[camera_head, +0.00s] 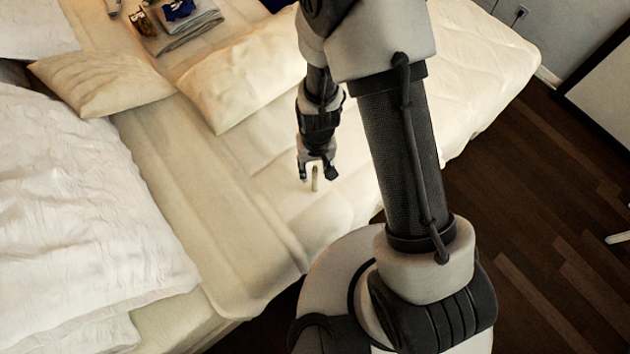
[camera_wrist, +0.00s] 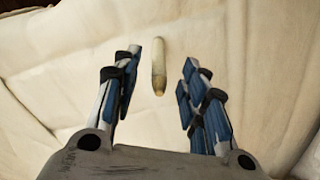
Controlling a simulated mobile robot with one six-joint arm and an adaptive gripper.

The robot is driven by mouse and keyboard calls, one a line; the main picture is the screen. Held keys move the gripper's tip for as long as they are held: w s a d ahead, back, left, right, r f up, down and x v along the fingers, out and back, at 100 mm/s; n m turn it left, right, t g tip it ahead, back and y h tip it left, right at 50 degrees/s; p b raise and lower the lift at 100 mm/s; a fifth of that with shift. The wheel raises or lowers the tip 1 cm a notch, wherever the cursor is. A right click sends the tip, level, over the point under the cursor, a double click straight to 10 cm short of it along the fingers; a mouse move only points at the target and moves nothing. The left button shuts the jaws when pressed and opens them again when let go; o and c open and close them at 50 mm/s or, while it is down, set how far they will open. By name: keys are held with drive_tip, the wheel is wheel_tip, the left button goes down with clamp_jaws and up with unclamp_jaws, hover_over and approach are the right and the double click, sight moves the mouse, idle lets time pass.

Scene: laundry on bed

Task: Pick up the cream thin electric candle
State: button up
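The cream thin electric candle (camera_wrist: 159,66) shows in the wrist view between and slightly beyond my gripper's two fingers, with a gap on each side. In the head view the candle (camera_head: 315,179) is a small pale upright-looking shape between the fingertips, over the bed. My gripper (camera_head: 316,172) points down toward the bed; in the wrist view my gripper (camera_wrist: 160,75) is open, its blue and black fingers apart and not touching the candle. I cannot tell the exact height of the fingertips above the bedding.
The bed's cream cover (camera_head: 265,175) lies under my gripper, with free room around the candle. Pillows (camera_head: 105,82) and a rumpled white duvet (camera_head: 70,210) lie to the left. Folded dark and grey cloth (camera_head: 188,25) lies at the back. Dark wooden floor (camera_head: 540,220) is at right.

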sight(315, 177)
drive_tip(key=shift+w+f+b, duration=0.1)
drive_tip(key=shift+f+b, duration=1.4)
drive_tip(key=shift+f, duration=1.6)
drive_tip(key=shift+r, duration=0.1)
drive_tip(key=shift+c, duration=0.2)
clamp_jaws()
